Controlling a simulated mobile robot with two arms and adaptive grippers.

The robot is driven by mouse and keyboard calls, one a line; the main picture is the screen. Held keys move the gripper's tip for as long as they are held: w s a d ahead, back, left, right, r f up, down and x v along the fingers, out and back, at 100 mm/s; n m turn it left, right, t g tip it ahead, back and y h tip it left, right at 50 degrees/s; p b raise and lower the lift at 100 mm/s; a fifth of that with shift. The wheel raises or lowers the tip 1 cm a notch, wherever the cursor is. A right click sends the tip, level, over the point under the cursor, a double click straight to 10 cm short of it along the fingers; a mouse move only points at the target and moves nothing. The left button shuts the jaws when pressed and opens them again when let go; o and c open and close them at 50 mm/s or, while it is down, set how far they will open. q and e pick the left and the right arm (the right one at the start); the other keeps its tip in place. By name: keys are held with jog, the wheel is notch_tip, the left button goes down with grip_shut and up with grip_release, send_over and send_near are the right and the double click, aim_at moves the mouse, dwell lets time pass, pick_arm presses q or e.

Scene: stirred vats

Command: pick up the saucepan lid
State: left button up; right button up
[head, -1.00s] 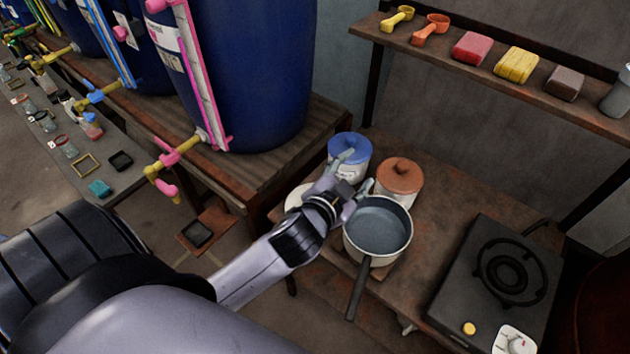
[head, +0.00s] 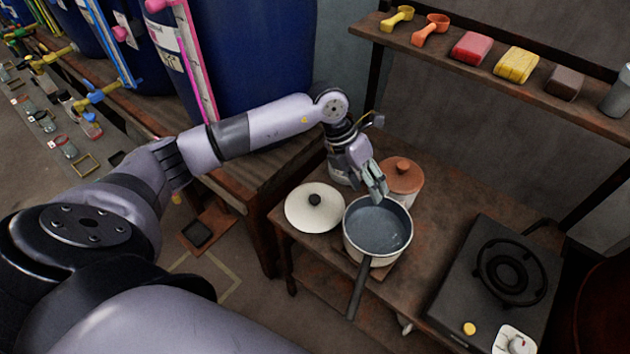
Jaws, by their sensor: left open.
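The saucepan lid (head: 302,213) is a round cream disc with a black knob (head: 314,199). It lies on the wooden table, just left of the saucepan. The saucepan (head: 376,228) is cream outside and grey inside, with a dark handle pointing to the front. My left gripper (head: 376,186) points down near the saucepan's back rim, to the right of the lid and apart from it. It is open and I see nothing in it. My right gripper is not in view.
A terracotta lidded pot (head: 402,177) stands close behind the saucepan. A black burner (head: 497,285) is at the right. A shelf (head: 480,68) holds scoops and blocks. Blue vats (head: 250,70) stand at the left.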

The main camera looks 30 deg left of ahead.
pick_arm(q)
jog(key=a+n+g+y, duration=0.1)
jog(key=a+y, duration=0.4)
jog(key=a, duration=0.8)
jog(key=b, duration=0.8)
send_over(315, 198)
jog(key=f, duration=1.1)
jog(key=shift+s+d, duration=0.15)
jog(key=shift+d, duration=0.15)
jog(key=f+b, duration=0.1)
jog(key=f, duration=0.1)
jog(key=f+b, duration=0.1)
jog(key=b, duration=0.1)
jog(key=f+b, duration=0.1)
jog(key=f, duration=0.1)
jog(key=shift+a+f, duration=0.3)
jog(key=shift+f, duration=0.05)
jog(key=shift+r, duration=0.1)
jog(key=shift+c, duration=0.3)
grip_shut()
